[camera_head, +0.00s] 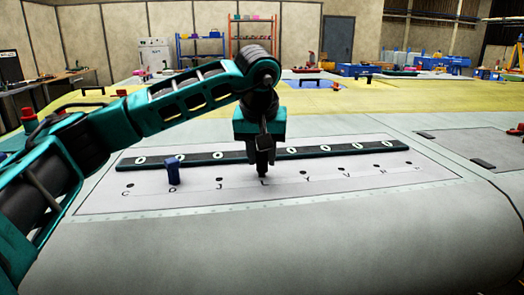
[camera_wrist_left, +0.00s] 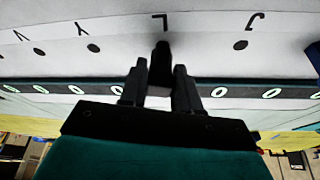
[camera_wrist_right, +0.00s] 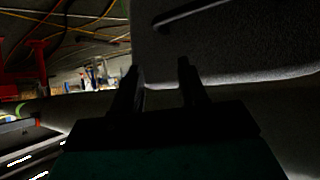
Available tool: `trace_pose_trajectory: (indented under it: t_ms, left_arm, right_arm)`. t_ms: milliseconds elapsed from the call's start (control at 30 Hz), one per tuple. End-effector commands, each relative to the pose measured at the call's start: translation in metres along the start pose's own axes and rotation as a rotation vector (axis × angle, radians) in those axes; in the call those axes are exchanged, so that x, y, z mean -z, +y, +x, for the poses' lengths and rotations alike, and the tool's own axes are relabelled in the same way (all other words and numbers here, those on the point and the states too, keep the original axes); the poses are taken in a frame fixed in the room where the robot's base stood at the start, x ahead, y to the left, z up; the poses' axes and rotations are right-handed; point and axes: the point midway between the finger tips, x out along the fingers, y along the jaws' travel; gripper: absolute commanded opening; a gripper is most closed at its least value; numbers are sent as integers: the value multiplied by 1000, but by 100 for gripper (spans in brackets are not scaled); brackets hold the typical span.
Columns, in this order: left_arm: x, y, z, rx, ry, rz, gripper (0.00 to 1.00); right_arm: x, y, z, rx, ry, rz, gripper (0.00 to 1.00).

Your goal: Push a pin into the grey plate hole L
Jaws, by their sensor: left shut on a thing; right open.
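The grey plate (camera_head: 320,183) lies on the wing surface, with a row of lettered dark holes. My left gripper (camera_head: 263,152) points down above letter L and is shut on a dark pin (camera_head: 263,172). The pin (camera_wrist_left: 161,65) also shows between the fingers in the left wrist view, its tip by the letter L (camera_wrist_left: 160,18). Hole L is hidden by the pin; I cannot tell whether the tip is in it. My right gripper (camera_wrist_right: 158,78) shows only in the right wrist view, open and empty, near a grey surface.
A dark rail (camera_head: 225,155) with white-ringed holes runs just behind the row. A blue block-like piece (camera_head: 172,170) stands upright on the plate left of my left gripper. The plate right of L is clear. Red-topped items (camera_head: 517,130) stand at the right edge.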

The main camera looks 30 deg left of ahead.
Motion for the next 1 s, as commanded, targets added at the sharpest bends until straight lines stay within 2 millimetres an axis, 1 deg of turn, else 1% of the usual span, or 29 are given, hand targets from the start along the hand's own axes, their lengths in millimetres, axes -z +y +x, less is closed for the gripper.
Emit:
trace_pose_trajectory:
  t_ms: [200,467,500,800,1000]
  left_arm:
    - [-4,0,9,0,0,0,1]
    - [-4,0,9,-1,1,0,1]
    - [-4,0,9,-1,1,0,33]
    - [-4,0,9,-1,0,0,61]
    - [-4,0,10,0,0,0,61]
  right_arm:
    - [-4,0,3,0,0,0,43]
    - [-4,0,3,0,0,0,43]
    - [-4,0,3,0,0,0,43]
    - [-5,0,3,0,0,0,43]
    - [-5,0,3,0,0,0,43]
